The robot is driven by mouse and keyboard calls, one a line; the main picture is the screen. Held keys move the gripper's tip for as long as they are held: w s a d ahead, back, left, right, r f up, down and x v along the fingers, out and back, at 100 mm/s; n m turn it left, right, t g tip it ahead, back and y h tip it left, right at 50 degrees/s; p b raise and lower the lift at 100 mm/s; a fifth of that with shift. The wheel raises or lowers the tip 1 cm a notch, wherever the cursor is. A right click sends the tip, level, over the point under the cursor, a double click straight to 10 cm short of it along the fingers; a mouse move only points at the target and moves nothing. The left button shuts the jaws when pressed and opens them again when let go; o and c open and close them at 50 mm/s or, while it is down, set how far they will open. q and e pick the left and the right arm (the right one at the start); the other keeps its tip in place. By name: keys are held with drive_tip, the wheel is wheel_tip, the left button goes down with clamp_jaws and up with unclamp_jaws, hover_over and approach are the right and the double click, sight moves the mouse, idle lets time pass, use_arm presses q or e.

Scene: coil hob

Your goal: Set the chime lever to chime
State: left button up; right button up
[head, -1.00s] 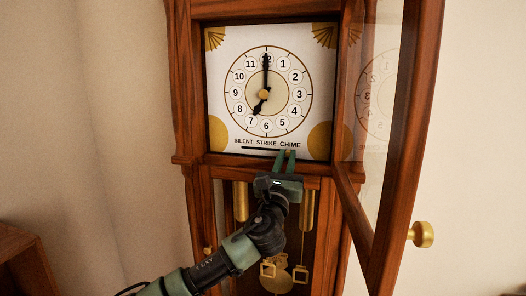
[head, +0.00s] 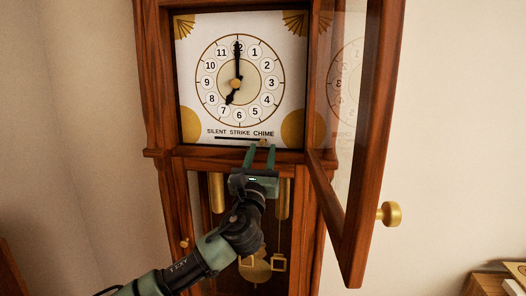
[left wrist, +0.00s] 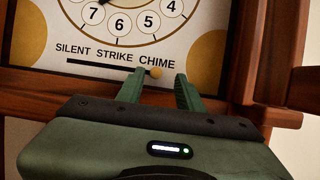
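The chime lever is a small brass knob (head: 263,141) at the right end of the dark slot (head: 232,138) on the clock's dial plate, under the word CHIME. In the left wrist view the knob (left wrist: 156,73) shows beneath CHIME, at the slot's right end. My left gripper (head: 261,148) is open just below the dial plate. Its two green fingers (left wrist: 161,76) stand apart on either side of the knob, with a gap visible between knob and right finger. Whether the left finger touches the knob, I cannot tell. My right gripper is out of view.
The clock's glazed door (head: 363,150) stands open to the right, with a brass door knob (head: 390,213). Brass weights and a pendulum (head: 255,268) hang in the case below the dial. A wooden piece of furniture (head: 497,284) is at the lower right.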

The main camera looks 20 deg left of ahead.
use_arm(q)
drive_tip(key=b+v, duration=0.1)
drive_tip(key=v, duration=0.4)
drive_tip(key=shift+s+d+f, duration=0.15)
drive_tip(key=shift+s, duration=0.15)
drive_tip(key=shift+f, duration=0.1)
